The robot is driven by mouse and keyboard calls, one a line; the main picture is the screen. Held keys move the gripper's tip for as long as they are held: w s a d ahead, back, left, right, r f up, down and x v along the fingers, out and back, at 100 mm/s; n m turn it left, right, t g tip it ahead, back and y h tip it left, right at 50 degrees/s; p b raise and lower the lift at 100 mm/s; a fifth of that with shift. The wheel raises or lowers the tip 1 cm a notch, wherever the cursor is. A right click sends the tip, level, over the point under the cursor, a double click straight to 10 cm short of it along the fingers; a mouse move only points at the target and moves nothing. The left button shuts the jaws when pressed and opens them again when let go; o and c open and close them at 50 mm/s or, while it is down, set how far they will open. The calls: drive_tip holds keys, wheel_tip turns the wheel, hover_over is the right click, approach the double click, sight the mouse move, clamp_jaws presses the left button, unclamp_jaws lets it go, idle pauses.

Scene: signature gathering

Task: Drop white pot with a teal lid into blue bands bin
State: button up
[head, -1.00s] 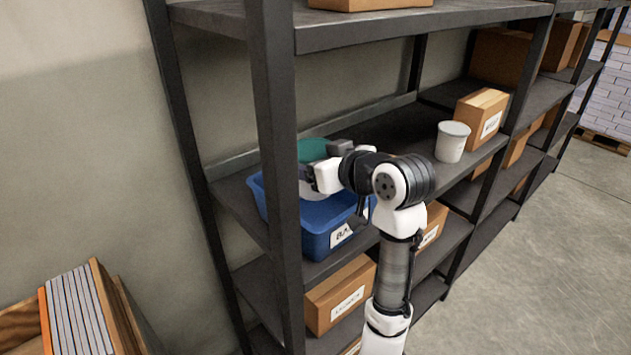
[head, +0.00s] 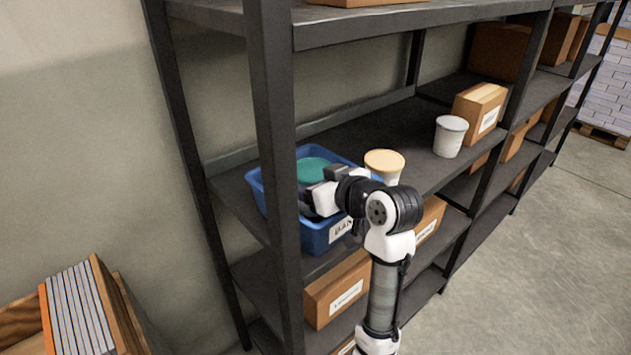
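The white pot with a teal lid (head: 312,168) is at the blue bin, with its lid showing within the bin's rim outline. Its white body is hidden behind my gripper and the bin wall, so I cannot tell whether it rests on the bin floor. The blue bin (head: 318,239) stands on the middle shelf behind the front post, with a partly hidden white label starting "BAN". My gripper (head: 312,192) reaches over the bin's front right rim, right beside the pot. Its fingertips are too small and covered to tell whether they grip the pot.
A white pot with a tan lid (head: 385,165) stands just right of the bin, partly behind my arm. A grey-white pot (head: 450,137) and a cardboard box (head: 480,110) stand farther right on the shelf. A dark shelf post (head: 275,150) rises in front of the bin.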

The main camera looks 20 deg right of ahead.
drive_tip(key=shift+s+f, duration=0.15)
drive_tip(key=shift+f, duration=0.3)
drive_tip(key=o, duration=1.4)
drive_tip(key=shift+a+f, duration=0.1)
drive_tip(key=shift+f, duration=0.1)
drive_tip(key=shift+r, duration=0.65)
drive_tip(key=b+v, duration=0.2)
drive_tip(key=v, duration=1)
drive_tip(key=shift+r, duration=0.15)
